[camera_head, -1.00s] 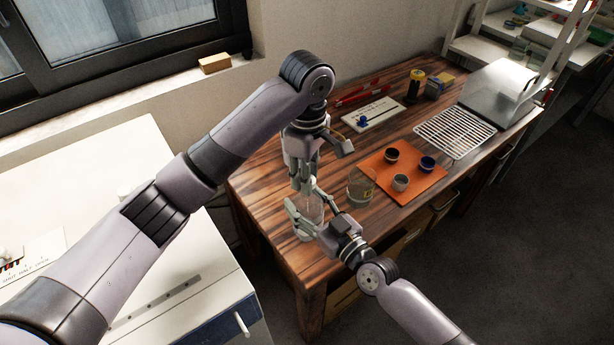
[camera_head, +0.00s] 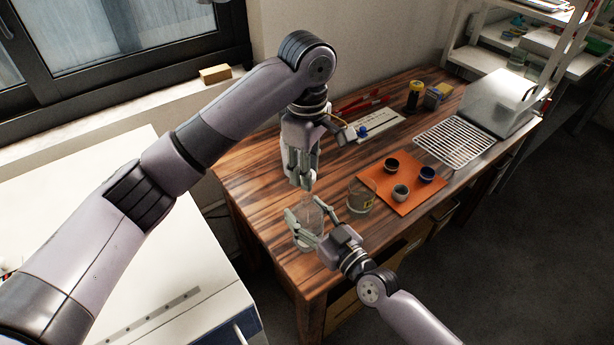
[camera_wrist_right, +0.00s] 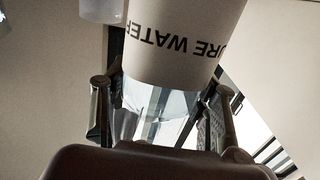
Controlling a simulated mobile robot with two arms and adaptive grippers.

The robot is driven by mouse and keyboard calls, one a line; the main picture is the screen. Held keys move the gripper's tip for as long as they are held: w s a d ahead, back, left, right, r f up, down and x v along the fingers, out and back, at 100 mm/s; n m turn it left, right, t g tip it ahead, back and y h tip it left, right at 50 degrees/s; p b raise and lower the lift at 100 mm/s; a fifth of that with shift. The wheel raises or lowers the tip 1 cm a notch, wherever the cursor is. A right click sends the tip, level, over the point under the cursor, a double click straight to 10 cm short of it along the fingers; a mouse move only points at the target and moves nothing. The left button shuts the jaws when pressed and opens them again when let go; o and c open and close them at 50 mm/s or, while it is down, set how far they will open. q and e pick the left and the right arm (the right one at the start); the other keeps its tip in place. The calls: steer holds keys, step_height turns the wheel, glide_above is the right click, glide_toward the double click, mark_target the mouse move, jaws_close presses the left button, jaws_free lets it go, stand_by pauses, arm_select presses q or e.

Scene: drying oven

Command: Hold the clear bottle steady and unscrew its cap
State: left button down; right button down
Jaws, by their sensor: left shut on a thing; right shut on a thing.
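The clear bottle (camera_head: 307,213) stands upright near the front left of the wooden table. My right gripper (camera_head: 308,226) is shut around its body. In the right wrist view the bottle's white label (camera_wrist_right: 180,45) reads "RE WATER" upside down, with the clear wall between the fingers (camera_wrist_right: 160,115). My left gripper (camera_head: 302,184) points straight down just above the bottle's top, its fingers closed together on the cap. The cap is hidden by the fingers, and whether it still touches the bottle neck is too small to tell.
A clear beaker (camera_head: 360,197) stands close right of the bottle. An orange mat (camera_head: 408,195) carries three small cups. A white cabinet top (camera_head: 120,260) is at left.

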steer(key=c, duration=0.5)
jaws_free()
